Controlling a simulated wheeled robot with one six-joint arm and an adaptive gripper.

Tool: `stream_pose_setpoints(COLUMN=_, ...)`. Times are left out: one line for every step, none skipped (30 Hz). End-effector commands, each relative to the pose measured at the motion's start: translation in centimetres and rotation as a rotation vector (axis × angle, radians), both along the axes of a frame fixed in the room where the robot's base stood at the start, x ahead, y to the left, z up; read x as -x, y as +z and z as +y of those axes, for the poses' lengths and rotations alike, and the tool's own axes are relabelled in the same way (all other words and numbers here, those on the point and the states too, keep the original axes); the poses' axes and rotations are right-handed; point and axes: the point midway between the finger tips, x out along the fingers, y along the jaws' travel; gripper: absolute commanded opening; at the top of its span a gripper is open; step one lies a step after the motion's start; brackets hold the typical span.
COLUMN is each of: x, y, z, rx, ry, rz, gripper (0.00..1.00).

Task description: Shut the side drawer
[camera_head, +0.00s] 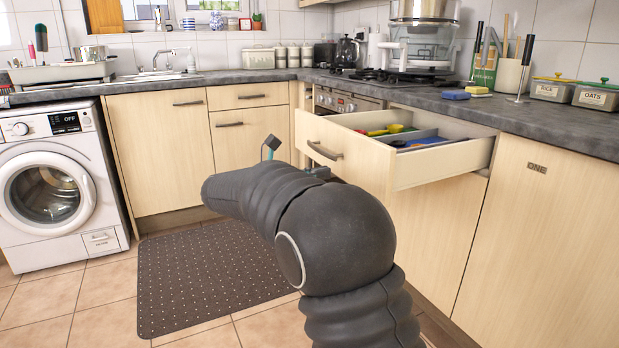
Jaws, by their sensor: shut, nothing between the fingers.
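The side drawer (447,166) is pulled well out from the cabinet under the right-hand worktop. Its pale wood front faces left and carries a dark bar handle (324,150). Colourful utensils and a grey divider show inside it. My arm rises from the bottom and bends across the middle of the view. My gripper (318,172) is mostly hidden behind the arm.
A dark dotted mat (190,275) lies on the tiled floor. A washing machine (55,185) stands at the left. The worktop (560,125) holds a sponge (454,95), a utensil pot (511,78) and canisters at the right. Lower cupboards line the back, and their fronts are closed.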

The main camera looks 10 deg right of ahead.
Motion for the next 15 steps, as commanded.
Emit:
stream_pose_setpoints(x=-0.3, y=0.0, z=-1.1, rx=0.0, ry=-0.002, rz=-0.001, gripper=0.0)
stream_pose_setpoints(x=-0.5, y=0.0, z=-1.6, rx=0.0, ry=-0.003, rz=-0.001, gripper=0.0)
stream_pose_setpoints(x=-0.7, y=0.0, z=-2.3, rx=0.0, ry=-0.003, rz=-0.001, gripper=0.0)
stream_pose_setpoints(x=-0.8, y=0.0, z=-2.9, rx=-0.001, ry=-0.002, rz=-0.001, gripper=0.0)
stream_pose_setpoints(x=-1.0, y=0.0, z=-3.4, rx=-0.001, ry=-0.003, rz=-0.001, gripper=0.0)
stream_pose_setpoints(x=-1.2, y=0.0, z=-4.1, rx=-0.002, ry=-0.003, rz=-0.002, gripper=0.0)
stream_pose_setpoints(x=-1.4, y=0.0, z=-4.6, rx=-0.002, ry=-0.002, rz=-0.002, gripper=0.0)
stream_pose_setpoints(x=-1.5, y=0.0, z=-5.1, rx=-0.002, ry=-0.002, rz=-0.002, gripper=0.0)
stream_pose_setpoints(x=-1.7, y=0.0, z=-5.6, rx=-0.001, ry=-0.002, rz=-0.002, gripper=0.0)
stream_pose_setpoints(x=-1.9, y=0.0, z=-6.0, rx=-0.001, ry=-0.002, rz=-0.002, gripper=0.0)
stream_pose_setpoints(x=-2.0, y=0.0, z=-6.4, rx=-0.002, ry=-0.001, rz=-0.002, gripper=0.0)
stream_pose_setpoints(x=-2.2, y=0.0, z=-6.8, rx=-0.002, ry=-0.001, rz=-0.002, gripper=0.0)
stream_pose_setpoints(x=-2.3, y=0.0, z=-7.1, rx=-0.002, ry=-0.001, rz=-0.002, gripper=0.0)
stream_pose_setpoints(x=-2.3, y=0.0, z=-7.4, rx=-0.001, ry=-0.001, rz=-0.001, gripper=0.0)
stream_pose_setpoints(x=-2.5, y=0.0, z=-7.7, rx=-0.002, ry=-0.001, rz=-0.002, gripper=0.0)
